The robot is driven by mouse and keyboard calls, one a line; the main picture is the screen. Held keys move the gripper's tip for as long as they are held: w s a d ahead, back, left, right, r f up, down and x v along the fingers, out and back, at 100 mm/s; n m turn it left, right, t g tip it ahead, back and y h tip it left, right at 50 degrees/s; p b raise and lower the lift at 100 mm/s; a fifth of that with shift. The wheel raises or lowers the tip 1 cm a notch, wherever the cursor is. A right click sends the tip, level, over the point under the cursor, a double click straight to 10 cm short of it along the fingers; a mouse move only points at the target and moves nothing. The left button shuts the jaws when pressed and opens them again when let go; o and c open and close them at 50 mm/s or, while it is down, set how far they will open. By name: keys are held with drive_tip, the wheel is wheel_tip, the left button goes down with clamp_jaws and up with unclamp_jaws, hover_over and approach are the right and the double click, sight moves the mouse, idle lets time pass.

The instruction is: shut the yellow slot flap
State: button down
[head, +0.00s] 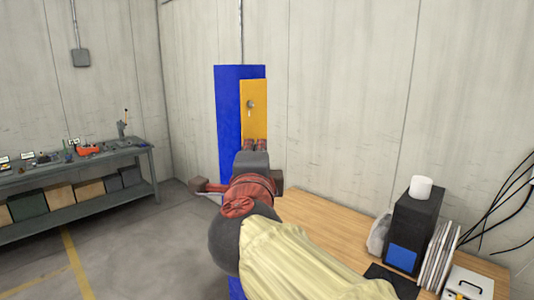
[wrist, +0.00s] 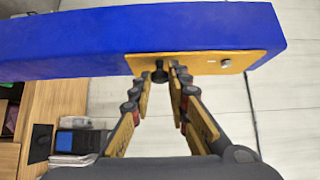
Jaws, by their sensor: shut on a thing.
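The yellow slot flap (head: 254,93) is a tall plate on the front of a blue upright panel (head: 228,110), with a small round grey fitting (head: 251,104) on it. In the wrist view the flap (wrist: 203,62) lies along the edge of the blue panel (wrist: 100,38); I cannot tell whether a gap is behind it. My gripper (head: 255,145) is at the flap's lower part. In the wrist view its two fingertips (wrist: 160,74) stand either side of a dark knob (wrist: 159,76) on the flap and are shut on it. My arm hides the panel below.
A wooden table (head: 325,228) stands at the right, with a black box (head: 416,218) bearing a white cup (head: 420,188). A grey workbench (head: 80,160) with tools is along the left. Open floor (head: 125,240) lies between. A concrete wall is behind.

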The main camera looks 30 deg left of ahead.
drive_tip(key=c, duration=1.7)
unclamp_jaws()
drive_tip(key=shift+a, duration=0.1)
drive_tip(key=v, duration=1.2)
